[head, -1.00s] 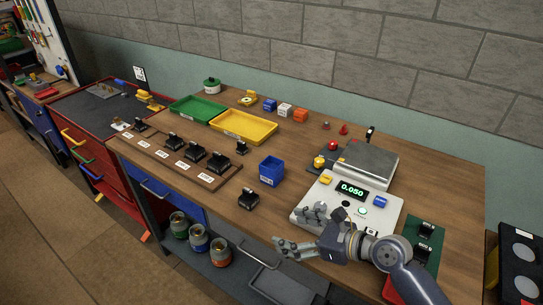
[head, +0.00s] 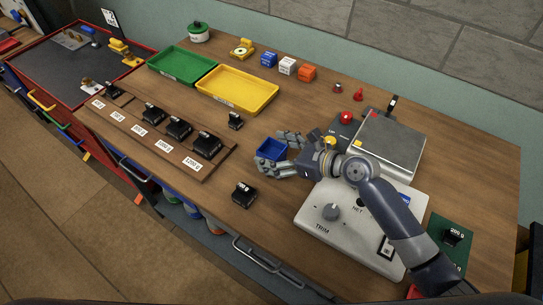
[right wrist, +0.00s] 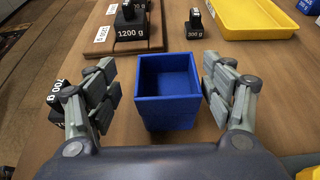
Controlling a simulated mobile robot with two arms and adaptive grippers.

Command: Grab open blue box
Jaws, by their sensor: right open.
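The open blue box (head: 270,149) stands upright on the wooden table, left of the scale. In the right wrist view the blue box (right wrist: 168,88) is empty, with its open top toward me. My right gripper (head: 283,152) is open, with one finger on each side of the box. In the right wrist view the fingers of the right gripper (right wrist: 165,92) flank the box with small gaps. My left gripper is not in view.
The scale (head: 335,212) is under my right arm. Black weights (head: 243,194) stand nearby, others on a wooden rack (head: 160,146). Yellow (head: 240,90) and green (head: 180,64) trays lie behind.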

